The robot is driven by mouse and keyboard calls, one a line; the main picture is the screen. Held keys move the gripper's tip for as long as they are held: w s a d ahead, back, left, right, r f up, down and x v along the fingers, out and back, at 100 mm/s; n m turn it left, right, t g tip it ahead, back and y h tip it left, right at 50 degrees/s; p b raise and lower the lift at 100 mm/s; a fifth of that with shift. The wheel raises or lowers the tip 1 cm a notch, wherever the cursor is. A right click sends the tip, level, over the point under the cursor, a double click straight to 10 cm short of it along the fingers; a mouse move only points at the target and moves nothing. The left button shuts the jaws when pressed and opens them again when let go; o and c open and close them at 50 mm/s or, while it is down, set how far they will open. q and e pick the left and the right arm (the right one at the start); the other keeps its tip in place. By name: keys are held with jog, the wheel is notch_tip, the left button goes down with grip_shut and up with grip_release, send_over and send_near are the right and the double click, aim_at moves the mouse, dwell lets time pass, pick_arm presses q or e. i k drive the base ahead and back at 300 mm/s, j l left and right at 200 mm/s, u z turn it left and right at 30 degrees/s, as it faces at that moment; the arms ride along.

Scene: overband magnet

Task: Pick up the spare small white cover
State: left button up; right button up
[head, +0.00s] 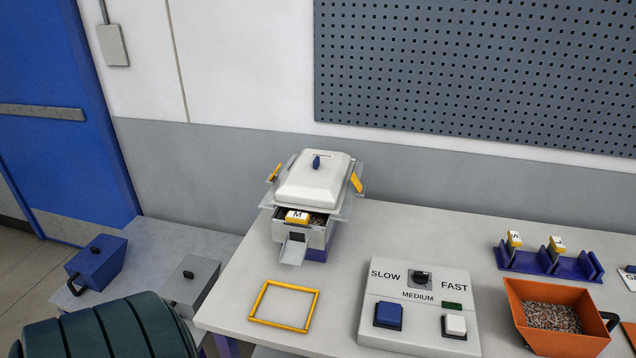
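A white cover (314,178) with a sloped rim and a blue knob sits on top of the grey machine (318,235) at the table's back left. A smaller pale grey-white box-shaped piece (192,277) with a black knob on top stands on the lower grey surface at left. I cannot tell for certain which of these is the spare small white cover. Neither of my grippers is in view.
A yellow frame (284,306) lies flat on the table. A control box (420,310) marked SLOW, MEDIUM, FAST stands to its right. An orange bin (515,310) of granules and a blue rack (550,265) are further right. A blue box (97,263) and dark green ribbed belt (110,330) are left.

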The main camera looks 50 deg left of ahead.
aim_at(318, 180)
jog(key=i, duration=1)
jog(key=u, duration=1.7)
